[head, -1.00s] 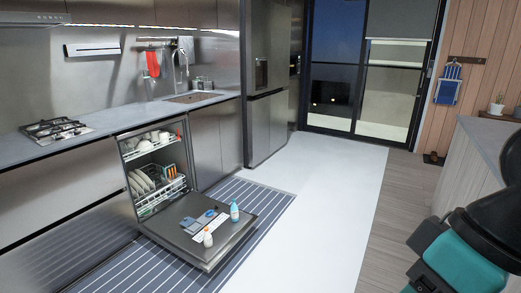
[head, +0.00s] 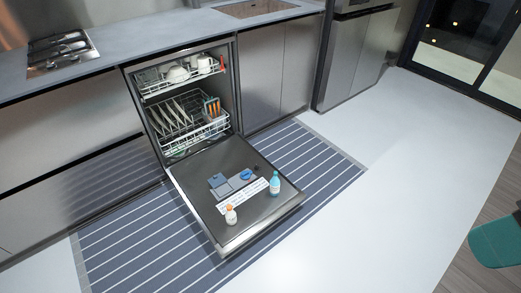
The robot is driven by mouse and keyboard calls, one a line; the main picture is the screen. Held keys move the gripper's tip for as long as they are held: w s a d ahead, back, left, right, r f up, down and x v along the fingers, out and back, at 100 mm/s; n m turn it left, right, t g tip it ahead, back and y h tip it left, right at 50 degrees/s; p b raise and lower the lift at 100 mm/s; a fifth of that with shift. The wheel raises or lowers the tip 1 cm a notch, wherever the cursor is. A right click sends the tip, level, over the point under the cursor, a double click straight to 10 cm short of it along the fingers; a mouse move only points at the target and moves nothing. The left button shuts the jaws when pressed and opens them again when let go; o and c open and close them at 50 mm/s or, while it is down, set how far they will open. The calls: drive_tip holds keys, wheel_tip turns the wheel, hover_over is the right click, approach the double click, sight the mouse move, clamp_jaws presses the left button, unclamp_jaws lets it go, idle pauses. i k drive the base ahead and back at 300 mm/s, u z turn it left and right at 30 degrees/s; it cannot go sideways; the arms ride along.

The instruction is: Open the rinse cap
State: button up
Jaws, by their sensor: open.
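The dishwasher stands open, its door (head: 190,180) folded down flat over the striped runner. A grey-blue dispenser panel (head: 218,181) is set in the inner face of the door. A small round blue cap (head: 246,174) sits at its right end and looks like the rinse cap; whether it is closed is too small to tell. A small dark spot shows just beyond the cap. My gripper is out of view; only a teal part of my arm shows at the right edge, well away from the door.
A white bottle with an orange cap (head: 231,216) and a blue bottle (head: 275,184) stand on the door, beside a white printed strip (head: 243,196). Racks (head: 190,120) hold dishes. The striped runner (head: 130,245) lies underneath; pale floor (head: 380,220) to the right is clear.

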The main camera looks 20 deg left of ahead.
sight(244, 175)
drive_tip(key=i, duration=1.45)
drive_tip(key=u, duration=2.55)
drive_tip(key=i, duration=0.5)
